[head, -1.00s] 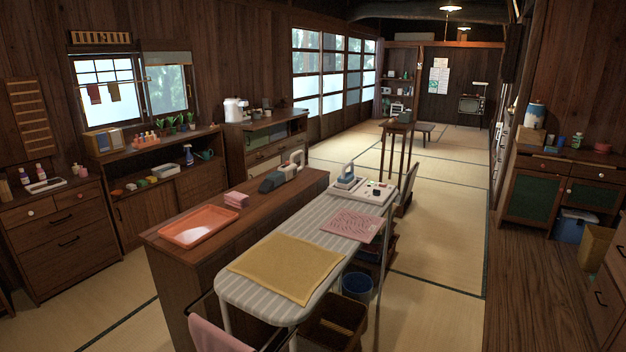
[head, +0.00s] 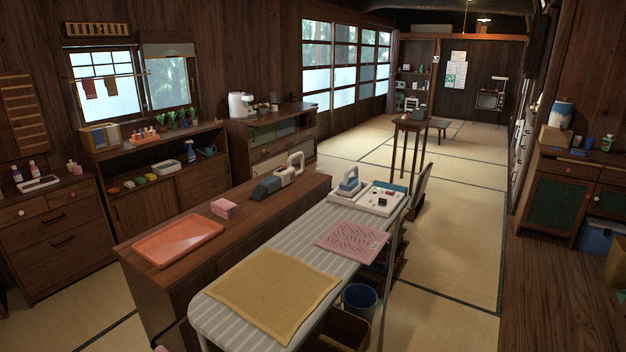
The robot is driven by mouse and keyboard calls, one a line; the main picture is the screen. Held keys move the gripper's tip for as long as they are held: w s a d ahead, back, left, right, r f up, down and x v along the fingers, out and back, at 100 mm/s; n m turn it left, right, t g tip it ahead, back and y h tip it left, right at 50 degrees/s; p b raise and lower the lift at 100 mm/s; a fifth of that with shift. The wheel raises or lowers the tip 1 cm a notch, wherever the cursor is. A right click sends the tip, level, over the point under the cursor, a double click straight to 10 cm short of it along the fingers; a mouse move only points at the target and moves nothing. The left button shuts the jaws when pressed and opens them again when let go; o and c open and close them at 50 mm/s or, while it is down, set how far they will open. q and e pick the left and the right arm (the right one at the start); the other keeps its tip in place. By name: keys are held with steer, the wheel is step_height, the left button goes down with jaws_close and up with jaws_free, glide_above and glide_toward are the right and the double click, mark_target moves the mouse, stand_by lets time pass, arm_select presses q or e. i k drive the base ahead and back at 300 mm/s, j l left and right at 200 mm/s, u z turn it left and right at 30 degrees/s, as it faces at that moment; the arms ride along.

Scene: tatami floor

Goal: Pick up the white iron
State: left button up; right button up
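An iron (head: 349,185) with a pale body and blue-grey parts stands at the far end of the striped ironing board (head: 318,228). It is beside a white tray (head: 383,209) holding small items. A second appliance, dark blue-grey with a white looped handle (head: 278,182), lies on the wooden counter to its left; I cannot tell exactly what it is. Neither of my grippers is in view.
A yellow cloth (head: 272,290) and a pink patterned cloth (head: 352,241) lie on the board. An orange tray (head: 178,240) and a pink block (head: 225,208) sit on the counter (head: 262,224). A blue bin (head: 360,300) is below the board. Tatami floor (head: 455,240) is clear to the right.

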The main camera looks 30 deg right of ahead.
mark_target(350, 186)
steer(key=i+l+u, duration=0.15)
steer(key=l, duration=0.5)
steer(key=i+l+u, duration=0.15)
steer(key=l, duration=0.5)
steer(key=i+l+u, duration=0.15)
steer(key=l, duration=0.5)
steer(key=l+u, duration=0.15)
steer(key=l, duration=0.5)
